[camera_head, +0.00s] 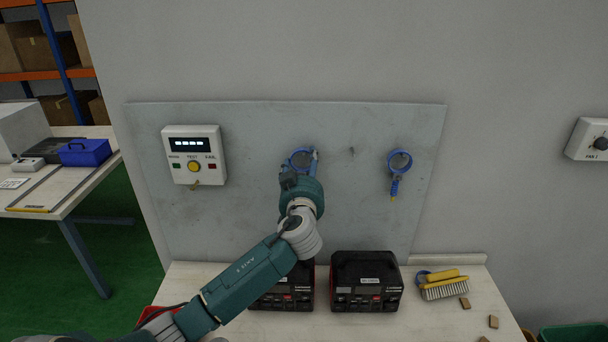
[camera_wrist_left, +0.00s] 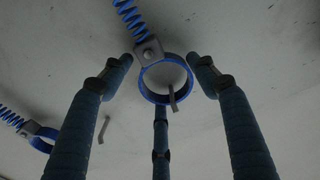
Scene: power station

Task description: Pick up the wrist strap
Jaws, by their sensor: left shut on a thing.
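A blue wrist strap (camera_head: 297,155) with a ring-shaped band is at the grey wall board, partly hidden by my left gripper (camera_head: 312,163). In the left wrist view the strap's ring (camera_wrist_left: 147,92), its metal snap and blue coiled cord lie between the fingers of my left gripper (camera_wrist_left: 160,75). The fingers are closed on the strap; the exact contact is hard to see. A second blue wrist strap (camera_head: 400,161) hangs on the board to the right, with its coil below. My right gripper is not in view.
A white tester box (camera_head: 194,155) is on the board at left. Two black-and-red devices stand on the bench below, the right one (camera_head: 366,281) in full view. A yellow-handled brush (camera_head: 444,287) and small brown blocks lie at right.

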